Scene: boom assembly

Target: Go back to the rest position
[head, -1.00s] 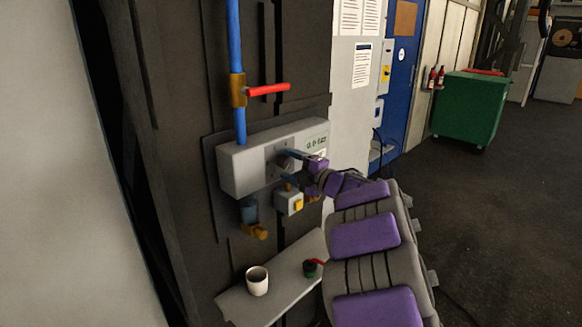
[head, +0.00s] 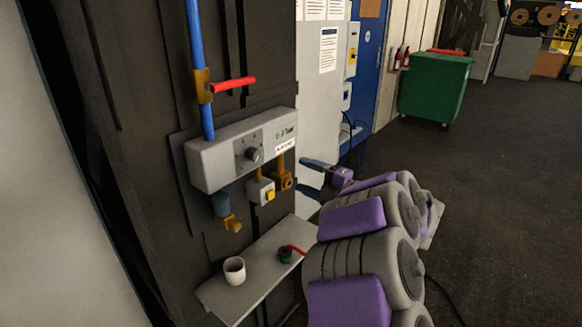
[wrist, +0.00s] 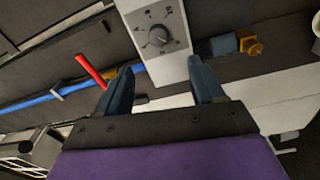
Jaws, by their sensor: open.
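My gripper (head: 312,180) is open and empty in the head view, to the right of the grey control box (head: 222,160) and apart from it. In the wrist view my gripper's two blue fingers (wrist: 160,88) are spread, with nothing between them. The round knob (head: 254,154) on the box front is uncovered. It also shows in the wrist view (wrist: 157,36), beyond the fingertips.
A red-handled valve (head: 233,86) sits on the blue pipe (head: 196,50). A shelf (head: 258,278) below the box holds a white cup (head: 234,270) and a small red-and-green valve (head: 287,254). A green bin (head: 433,88) stands at the back right. Open floor lies to the right.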

